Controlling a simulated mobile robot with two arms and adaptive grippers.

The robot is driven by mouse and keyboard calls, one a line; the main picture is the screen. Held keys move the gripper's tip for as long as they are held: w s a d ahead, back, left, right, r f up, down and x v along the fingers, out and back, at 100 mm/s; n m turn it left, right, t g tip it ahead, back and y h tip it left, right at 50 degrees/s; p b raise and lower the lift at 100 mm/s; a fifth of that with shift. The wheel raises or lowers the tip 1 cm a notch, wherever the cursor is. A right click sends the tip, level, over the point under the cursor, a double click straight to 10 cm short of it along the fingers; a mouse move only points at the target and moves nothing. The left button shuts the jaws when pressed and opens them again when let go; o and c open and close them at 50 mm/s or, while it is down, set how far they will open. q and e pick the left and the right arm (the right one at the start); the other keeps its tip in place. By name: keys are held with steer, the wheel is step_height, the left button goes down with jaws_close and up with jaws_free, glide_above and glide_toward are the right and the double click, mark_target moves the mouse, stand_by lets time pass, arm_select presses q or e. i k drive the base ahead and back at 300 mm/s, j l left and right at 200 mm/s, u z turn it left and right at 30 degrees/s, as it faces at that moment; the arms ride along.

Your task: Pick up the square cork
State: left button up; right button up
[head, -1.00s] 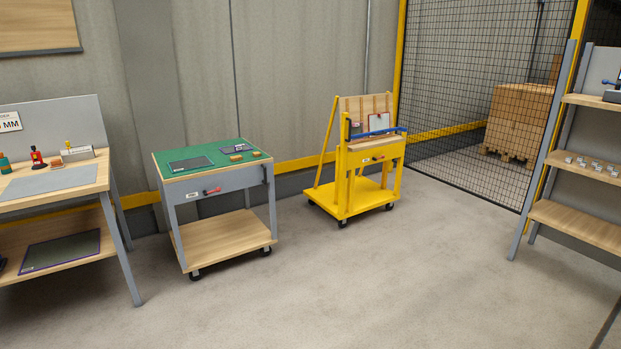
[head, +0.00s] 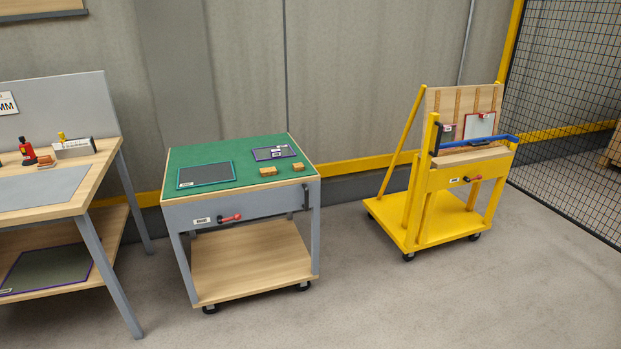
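Two small tan cork-like blocks lie side by side near the front right of the green top (head: 222,155) of a grey cart. The left block (head: 268,172) looks slightly wider than the right block (head: 298,168). At this size I cannot tell for sure which is the square cork. Neither of my grippers is in view.
A dark mat with a teal edge (head: 206,175) and a purple-edged plate (head: 274,153) lie on the cart. A workbench (head: 90,190) stands left, a yellow cart (head: 440,185) right. The concrete floor (head: 380,300) in front is clear.

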mark_target(297, 167)
steer(key=i+l+z, duration=0.15)
steer(key=i, duration=0.2)
steer(key=i+j+z, duration=0.25)
steer(key=i+z, duration=0.15)
steer(key=i+j+z, duration=0.35)
steer(key=i, duration=0.1)
